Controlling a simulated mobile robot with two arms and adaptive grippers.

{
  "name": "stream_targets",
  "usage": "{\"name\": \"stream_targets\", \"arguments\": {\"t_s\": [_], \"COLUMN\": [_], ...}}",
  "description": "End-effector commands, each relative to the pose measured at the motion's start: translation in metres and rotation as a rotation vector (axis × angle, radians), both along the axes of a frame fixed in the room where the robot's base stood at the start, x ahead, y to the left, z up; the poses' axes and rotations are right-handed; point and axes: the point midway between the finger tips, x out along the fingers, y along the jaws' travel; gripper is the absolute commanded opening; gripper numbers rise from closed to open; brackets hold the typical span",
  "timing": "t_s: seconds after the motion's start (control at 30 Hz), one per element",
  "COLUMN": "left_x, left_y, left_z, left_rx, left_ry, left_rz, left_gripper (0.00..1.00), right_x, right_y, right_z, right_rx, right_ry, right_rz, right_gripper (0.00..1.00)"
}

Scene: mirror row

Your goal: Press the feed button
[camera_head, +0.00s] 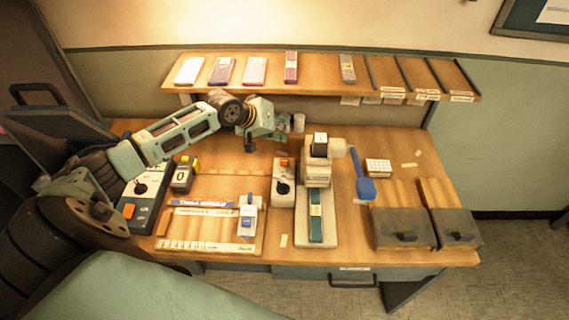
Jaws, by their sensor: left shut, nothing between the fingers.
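A white control box (283,190) in the middle of the desk has an orange button (284,162) near its top and a black knob. A dark control box (146,195) at the left has an orange button (129,211) and a black knob. I cannot read any label that tells which button is feed. My left gripper (250,147) is shut and empty, above the back of the desk, up and left of the white box and apart from it. My right gripper is out of view.
A machine (318,178) with a green-and-white strip stands right of the white box. A blue paddle-like object (365,187), a small keypad (378,166) and two drawer boxes (403,236) are further right. A shelf (305,83) with slim packets runs along the back. A small counter (183,176) stands at left.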

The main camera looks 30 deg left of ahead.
Motion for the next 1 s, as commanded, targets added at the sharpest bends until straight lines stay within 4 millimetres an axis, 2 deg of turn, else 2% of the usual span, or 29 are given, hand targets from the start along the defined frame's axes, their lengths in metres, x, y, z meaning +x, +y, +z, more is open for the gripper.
{"name": "stream_targets", "arguments": {"t_s": [0.03, 0.37, 0.6, 1.0], "left_x": [0.000, 0.000, 0.000, 0.000], "left_y": [0.000, 0.000, 0.000, 0.000], "left_z": [-0.012, -0.055, -0.072, -0.074], "left_rx": [0.000, 0.002, 0.000, 0.001], "left_ry": [0.000, -0.001, -0.001, 0.000], "left_rz": [0.000, 0.000, 0.000, -0.001], "left_gripper": [0.00, 0.00, 0.00, 0.00], "right_x": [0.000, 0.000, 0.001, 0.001], "right_y": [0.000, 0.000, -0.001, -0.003], "right_z": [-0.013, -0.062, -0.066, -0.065], "right_rx": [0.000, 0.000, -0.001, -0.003], "right_ry": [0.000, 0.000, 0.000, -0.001], "right_rz": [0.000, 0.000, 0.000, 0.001], "right_gripper": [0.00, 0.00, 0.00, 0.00]}}
